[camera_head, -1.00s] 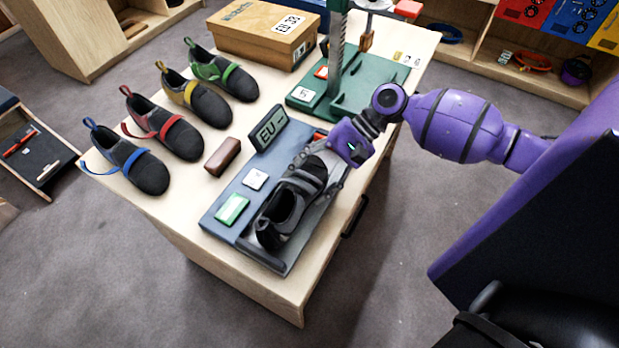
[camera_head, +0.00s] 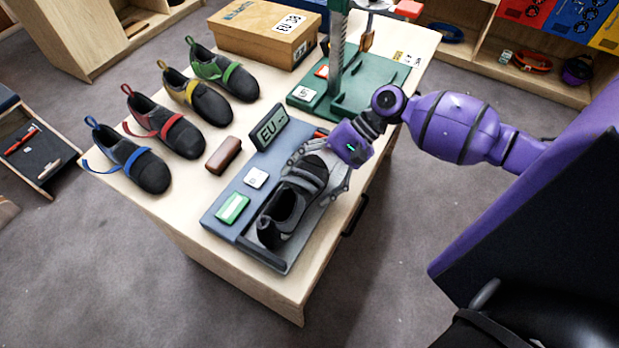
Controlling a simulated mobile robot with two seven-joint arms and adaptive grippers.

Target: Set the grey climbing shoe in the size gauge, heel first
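The grey climbing shoe (camera_head: 283,213), dark with grey panels, lies sole down in the tray of the blue-grey size gauge (camera_head: 222,207). Its heel is at the front end, close to the raised end bar; I cannot tell whether they touch. Its toe points back toward my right gripper (camera_head: 318,172). That gripper's fingers are spread on either side of the toe, apart from it as far as I can see. The gauge's display (camera_head: 267,129) reads "EU" followed by dashes. My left gripper is not in view.
Several strapped shoes, blue (camera_head: 143,168), red (camera_head: 178,133), yellow (camera_head: 208,103) and green (camera_head: 235,80), line the table's left side. A brown block (camera_head: 224,154) lies beside the gauge. A green stand (camera_head: 378,93) and a shoebox (camera_head: 250,38) are behind.

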